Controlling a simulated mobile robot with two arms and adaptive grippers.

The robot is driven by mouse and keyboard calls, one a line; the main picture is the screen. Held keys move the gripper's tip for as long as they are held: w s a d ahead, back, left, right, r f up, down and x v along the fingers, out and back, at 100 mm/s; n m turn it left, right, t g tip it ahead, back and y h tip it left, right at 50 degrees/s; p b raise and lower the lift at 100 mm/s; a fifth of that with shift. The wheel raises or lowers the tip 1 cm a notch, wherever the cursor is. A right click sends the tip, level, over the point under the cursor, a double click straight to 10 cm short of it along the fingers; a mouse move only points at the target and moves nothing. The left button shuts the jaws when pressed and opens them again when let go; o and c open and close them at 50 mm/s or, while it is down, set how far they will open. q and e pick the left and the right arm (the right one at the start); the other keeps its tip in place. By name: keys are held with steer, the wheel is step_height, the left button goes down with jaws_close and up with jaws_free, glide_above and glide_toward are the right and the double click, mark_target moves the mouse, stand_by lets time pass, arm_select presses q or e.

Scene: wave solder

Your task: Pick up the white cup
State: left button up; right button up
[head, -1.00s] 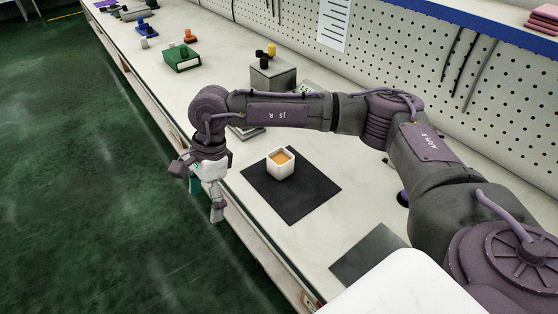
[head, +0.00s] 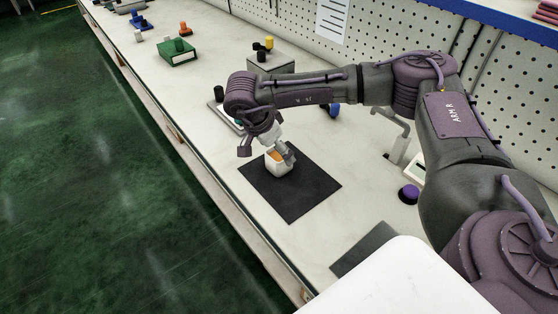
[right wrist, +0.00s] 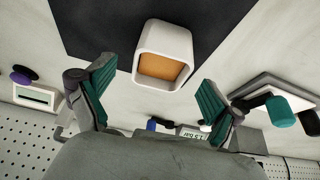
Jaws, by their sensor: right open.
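The white cup (head: 277,168) with orange contents stands upright on a black mat (head: 298,194) on the bench. My right gripper (head: 284,154) is directly over and beside the cup in the head view, partly hiding it. In the right wrist view my right gripper (right wrist: 157,92) is open, with its green-padded fingers spread wide. The cup (right wrist: 164,42) shows beyond the fingertips, roughly midway between them, and nothing is held. My left gripper is not in view.
A dark grey plate (head: 364,248) lies nearer on the bench. A purple-topped knob (head: 409,193) is to the right. A grey box (head: 270,64) and a green box (head: 177,52) stand farther back. A pegboard (head: 400,40) lines the bench's rear.

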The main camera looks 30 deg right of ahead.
mark_target(279, 160)
steer(key=x, duration=0.5)
steer(key=shift+p, duration=0.4)
steer(key=c, duration=1.2)
